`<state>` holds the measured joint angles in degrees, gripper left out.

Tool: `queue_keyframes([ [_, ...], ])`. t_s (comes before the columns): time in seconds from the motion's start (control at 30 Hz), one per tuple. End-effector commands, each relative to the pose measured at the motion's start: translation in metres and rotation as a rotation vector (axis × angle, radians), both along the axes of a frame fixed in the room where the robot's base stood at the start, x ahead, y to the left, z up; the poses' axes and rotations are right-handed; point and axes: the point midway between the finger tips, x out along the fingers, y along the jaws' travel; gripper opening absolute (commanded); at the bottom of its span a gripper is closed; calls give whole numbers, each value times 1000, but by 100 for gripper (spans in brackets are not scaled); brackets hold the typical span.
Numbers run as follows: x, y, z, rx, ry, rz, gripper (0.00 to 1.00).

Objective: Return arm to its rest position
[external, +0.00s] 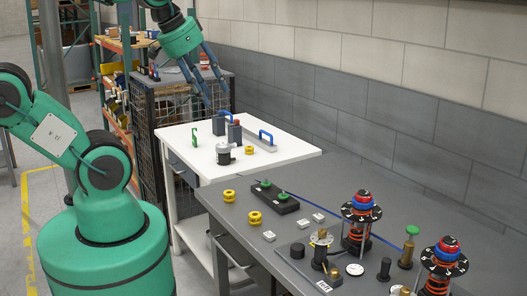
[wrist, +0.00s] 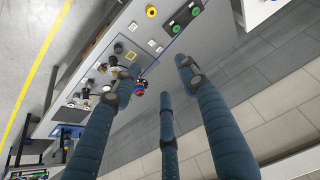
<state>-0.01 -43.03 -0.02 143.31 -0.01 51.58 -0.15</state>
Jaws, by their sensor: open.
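My gripper (external: 212,88) hangs from the green arm at the top of the external view, above the back of the white-topped cart. Its blue fingers are spread apart and nothing is between them. In the wrist view, the fingers of my gripper (wrist: 155,85) also stand apart and empty. Beyond them are the grey table (wrist: 213,38) and the wall's foot. The rest of my arm is partly out of the frame at the top.
The white cart (external: 290,153) holds blue-handled parts and a white cylinder (external: 225,153). The grey table (external: 225,188) carries red-and-black spring units (external: 362,212), yellow rings (external: 255,218) and a black block (external: 275,199). A wire cage (external: 175,108) stands behind the cart. A block wall runs along the right.

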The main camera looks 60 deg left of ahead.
Motion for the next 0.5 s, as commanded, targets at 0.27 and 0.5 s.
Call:
queue_keyframes([
  [0.27, 0, 0, -2, 1, 0, -2, 43],
  [0.5, 0, 0, -25, 1, 0, -3, 43],
])
